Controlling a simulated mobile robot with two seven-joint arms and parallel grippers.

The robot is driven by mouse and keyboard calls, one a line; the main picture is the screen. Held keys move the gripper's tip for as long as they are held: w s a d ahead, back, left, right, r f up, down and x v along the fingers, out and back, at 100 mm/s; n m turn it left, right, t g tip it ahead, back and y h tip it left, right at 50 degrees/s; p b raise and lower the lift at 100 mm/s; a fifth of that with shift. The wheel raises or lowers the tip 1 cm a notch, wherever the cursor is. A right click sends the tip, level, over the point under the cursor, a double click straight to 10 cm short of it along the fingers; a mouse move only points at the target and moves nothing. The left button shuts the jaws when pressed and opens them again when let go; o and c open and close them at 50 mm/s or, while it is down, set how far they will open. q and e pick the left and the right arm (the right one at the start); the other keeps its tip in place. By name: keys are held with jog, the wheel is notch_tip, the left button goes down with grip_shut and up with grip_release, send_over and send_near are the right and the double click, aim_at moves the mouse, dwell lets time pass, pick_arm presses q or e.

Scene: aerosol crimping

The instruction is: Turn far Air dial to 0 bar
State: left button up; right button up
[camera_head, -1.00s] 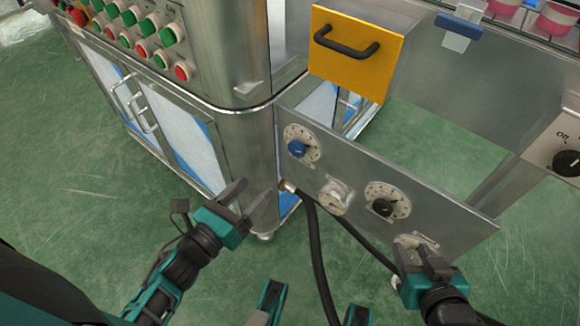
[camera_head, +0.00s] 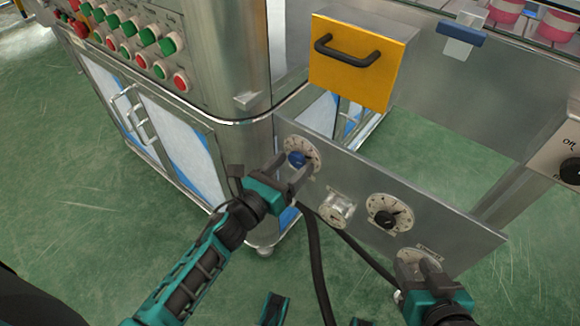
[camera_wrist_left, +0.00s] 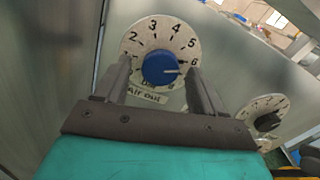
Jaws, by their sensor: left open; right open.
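The far Air dial has a blue knob (camera_head: 297,159) on a round white scale at the left end of the metal panel (camera_head: 450,226). In the left wrist view the blue knob (camera_wrist_left: 160,68) shows over an "Air out" label, its white mark pointing right, near 6. My left gripper (camera_head: 293,176) is open, in front of this dial. In the left wrist view its two fingers (camera_wrist_left: 158,75) stand on either side of the knob; I cannot tell whether they touch it.
A black-knobbed dial (camera_head: 386,218) and a round metal fitting (camera_head: 336,209) sit on the same panel. Black hoses (camera_head: 316,258) hang below. A yellow drawer front (camera_head: 354,62) with a black handle is above. A steel cabinet (camera_head: 180,141) with buttons stands left.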

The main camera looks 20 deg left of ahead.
pick_arm(q)
jog(key=shift+c, duration=0.5)
jog(key=c, duration=1)
jog(key=shift+o, duration=0.2)
